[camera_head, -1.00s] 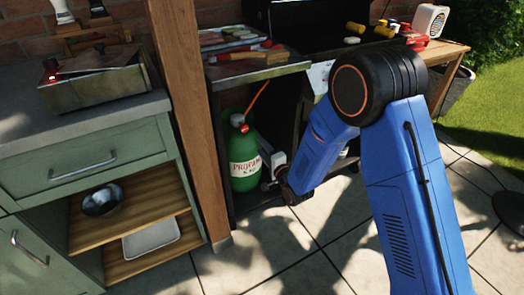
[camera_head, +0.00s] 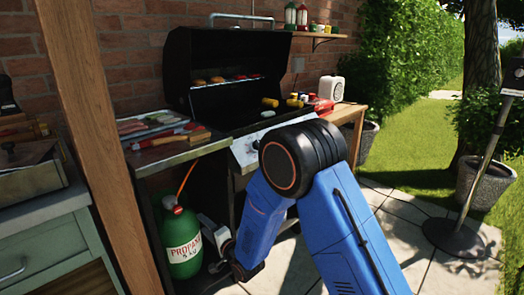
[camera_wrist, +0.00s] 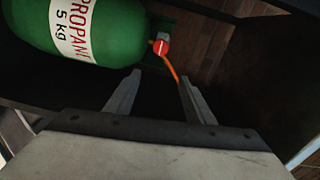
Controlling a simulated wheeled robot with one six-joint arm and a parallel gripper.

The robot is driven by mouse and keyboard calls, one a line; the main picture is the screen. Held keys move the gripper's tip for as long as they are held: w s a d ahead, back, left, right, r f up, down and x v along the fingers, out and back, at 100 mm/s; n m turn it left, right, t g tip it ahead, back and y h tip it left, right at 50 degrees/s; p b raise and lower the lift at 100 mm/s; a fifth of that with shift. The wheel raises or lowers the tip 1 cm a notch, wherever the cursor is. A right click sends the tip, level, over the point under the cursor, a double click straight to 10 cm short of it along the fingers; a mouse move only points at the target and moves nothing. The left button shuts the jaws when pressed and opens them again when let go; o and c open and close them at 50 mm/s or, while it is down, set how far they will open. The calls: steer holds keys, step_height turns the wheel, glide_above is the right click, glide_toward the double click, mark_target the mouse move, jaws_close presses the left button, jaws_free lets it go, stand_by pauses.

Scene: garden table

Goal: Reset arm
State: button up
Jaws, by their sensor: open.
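My gripper (camera_wrist: 160,82) is open and empty in the wrist view, with its two fingers apart. Beyond the fingertips is the green propane bottle (camera_wrist: 95,22) with its white label. Its red valve knob (camera_wrist: 161,46) and orange hose (camera_wrist: 173,68) show just past the gap between the fingers. In the head view my blue arm reaches down to the cabinet under the grill. The propane bottle (camera_head: 181,240) stands inside there, with my wrist beside it on the right. The fingertips are hard to make out in that view.
The open grill (camera_head: 225,80) carries food above the cabinet. A side shelf (camera_head: 170,152) holds trays and a red-handled tool. A wooden post (camera_head: 95,140) stands left of the cabinet. A lamp stand (camera_head: 455,238) stands on the paving at right.

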steer(key=w+d+r+n+h, duration=0.1)
steer(key=w+d+r+h, duration=0.15)
steer(key=d+r, duration=0.5)
steer(key=w+d+r+n+h, duration=0.1)
steer(key=w+d+r+h, duration=0.2)
steer(key=d, duration=0.7)
steer(key=s+d+r+n+g+h, duration=0.15)
steer(key=s+d+r, duration=0.25)
steer(key=d, duration=0.5)
steer(key=s+d+r+h, duration=0.2)
steer(key=s+d+r, duration=0.15)
steer(key=d, duration=0.55)
steer(key=s+d+r+n+g+h, duration=0.2)
steer(key=s+d+r+g+h, duration=0.1)
steer(key=s+d, duration=1.3)
steer(key=s+d+f+n+g, duration=0.1)
steer(key=s+d, duration=0.1)
steer(key=s, duration=0.7)
steer(key=s+d+g+h, duration=0.1)
steer(key=s+d, duration=0.2)
steer(key=s, duration=0.7)
steer(key=shift+f+n, duration=0.35)
steer(key=shift+g, duration=0.25)
